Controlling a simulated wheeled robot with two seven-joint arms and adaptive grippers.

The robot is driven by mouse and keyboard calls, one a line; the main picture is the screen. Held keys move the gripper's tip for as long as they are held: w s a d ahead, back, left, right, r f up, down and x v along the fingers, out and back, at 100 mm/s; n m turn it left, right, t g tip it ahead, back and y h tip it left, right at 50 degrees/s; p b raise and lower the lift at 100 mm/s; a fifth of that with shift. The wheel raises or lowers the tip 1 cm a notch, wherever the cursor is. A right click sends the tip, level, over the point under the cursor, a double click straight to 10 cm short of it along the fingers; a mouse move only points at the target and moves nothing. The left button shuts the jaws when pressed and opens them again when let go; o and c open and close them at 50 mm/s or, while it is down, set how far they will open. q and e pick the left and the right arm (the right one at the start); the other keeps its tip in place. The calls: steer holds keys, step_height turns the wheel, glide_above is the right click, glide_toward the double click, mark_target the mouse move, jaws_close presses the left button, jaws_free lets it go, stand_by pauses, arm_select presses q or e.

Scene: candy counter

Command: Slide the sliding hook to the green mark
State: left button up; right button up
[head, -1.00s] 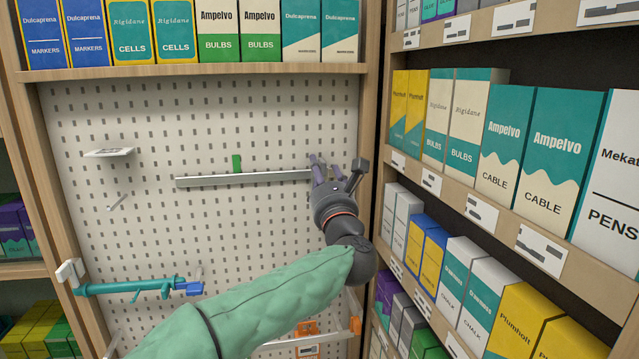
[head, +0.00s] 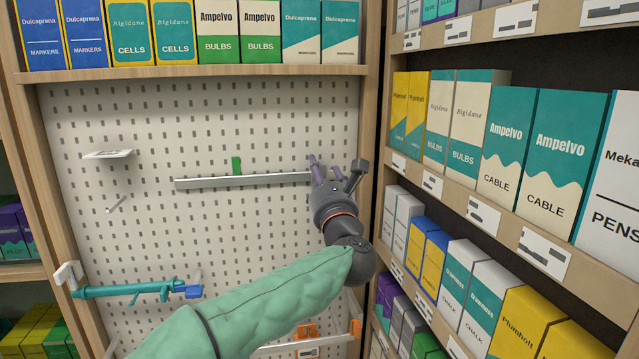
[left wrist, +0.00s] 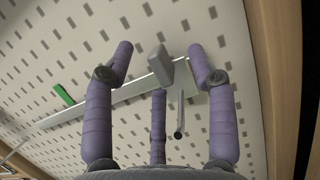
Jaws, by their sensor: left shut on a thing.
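The metal rail (head: 240,181) runs across the pegboard, and the green mark (head: 236,165) stands on its upper edge, left of the middle. My left gripper (head: 335,173) is at the rail's right end, well to the right of the green mark. The left wrist view shows the grey sliding hook (left wrist: 160,66) on the rail (left wrist: 120,94), between the purple fingers of my left gripper (left wrist: 160,50). The gripper is shut on the hook; the exact finger contact is hard to see. The green mark (left wrist: 64,95) is at the left there. My right gripper is not in view.
A white bracket (head: 108,154) and a teal bar (head: 130,289) are on the left of the pegboard (head: 200,120). Shelves of boxes stand above and at the right. A wooden post (head: 372,100) is close to my gripper. The board around the green mark is clear.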

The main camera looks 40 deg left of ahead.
arm_select(q)
steer(key=shift+s+a+r+b, duration=0.35)
steer(key=shift+s+r+b, duration=0.15)
steer(key=shift+s+b, duration=0.05)
steer(key=shift+c, duration=1.4)
steer(key=shift+s, duration=0.1)
steer(key=shift+c, duration=0.9)
steer(key=shift+s+b, duration=0.2)
steer(key=shift+b, duration=0.2)
jaws_close()
steer(key=shift+s+a+f+b, duration=0.15)
steer(key=shift+s+a+b, duration=0.25)
steer(key=shift+s+a+f+b, duration=0.2)
steer(key=shift+s+a+b, duration=0.25)
steer(key=shift+b, duration=0.1)
steer(key=shift+s+a+f+b, duration=0.2)
steer(key=shift+s+a+b, duration=0.1)
steer(key=shift+s+b, duration=0.2)
